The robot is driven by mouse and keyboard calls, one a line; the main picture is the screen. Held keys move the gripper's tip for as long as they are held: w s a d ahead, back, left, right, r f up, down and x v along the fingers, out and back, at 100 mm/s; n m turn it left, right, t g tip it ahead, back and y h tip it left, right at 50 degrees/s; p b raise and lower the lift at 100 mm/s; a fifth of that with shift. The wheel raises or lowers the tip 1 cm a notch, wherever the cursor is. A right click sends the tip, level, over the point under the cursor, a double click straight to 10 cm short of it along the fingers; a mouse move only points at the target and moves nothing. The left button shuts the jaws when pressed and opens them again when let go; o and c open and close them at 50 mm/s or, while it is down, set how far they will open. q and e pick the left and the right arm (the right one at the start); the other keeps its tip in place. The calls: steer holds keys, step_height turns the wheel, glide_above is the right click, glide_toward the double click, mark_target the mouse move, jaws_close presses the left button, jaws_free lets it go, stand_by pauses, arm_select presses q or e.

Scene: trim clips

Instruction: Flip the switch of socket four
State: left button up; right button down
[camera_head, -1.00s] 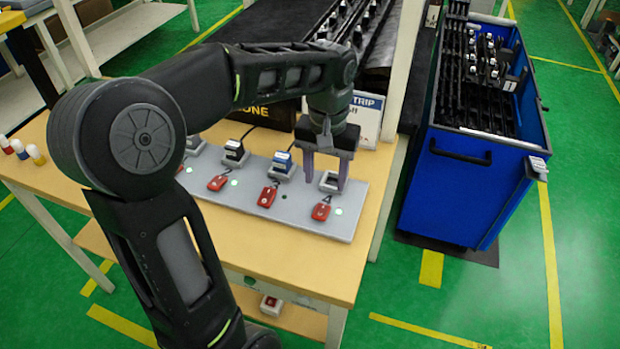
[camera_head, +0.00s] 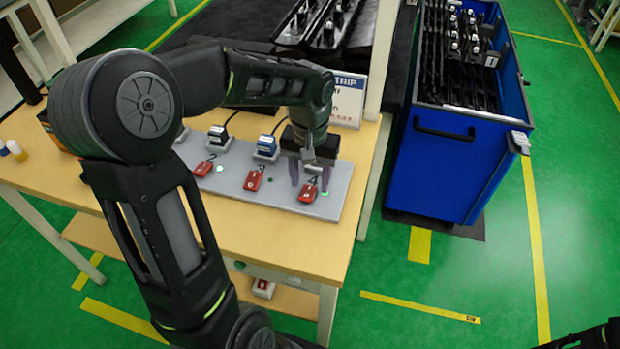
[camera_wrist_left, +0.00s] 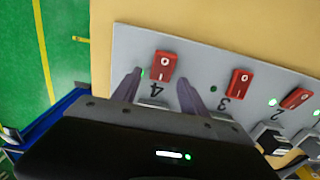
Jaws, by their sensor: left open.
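The grey socket panel (camera_head: 230,178) lies on the wooden table, with red rocker switches along its front side. The switch of socket four (camera_head: 308,193) is at the right end; it also shows in the left wrist view (camera_wrist_left: 163,65) beside the printed 4. My left gripper (camera_head: 310,182) is open and empty, its fingers pointing down just behind that switch. In the left wrist view its fingertips (camera_wrist_left: 158,80) stand either side of the number 4. The switch of socket three (camera_head: 253,180) is to the left. A green light (camera_wrist_left: 143,73) shows by socket four. Contact cannot be told.
Black and blue plugs (camera_head: 266,146) with cords stand in sockets to the left. A sign (camera_head: 347,98) stands behind the panel. A blue cart (camera_head: 440,165) is to the right, with green floor between. The table front (camera_head: 280,238) is clear.

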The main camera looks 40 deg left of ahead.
arm_select(q)
steer(key=shift+f, duration=0.35)
steer(key=shift+c, duration=0.5)
jaws_close()
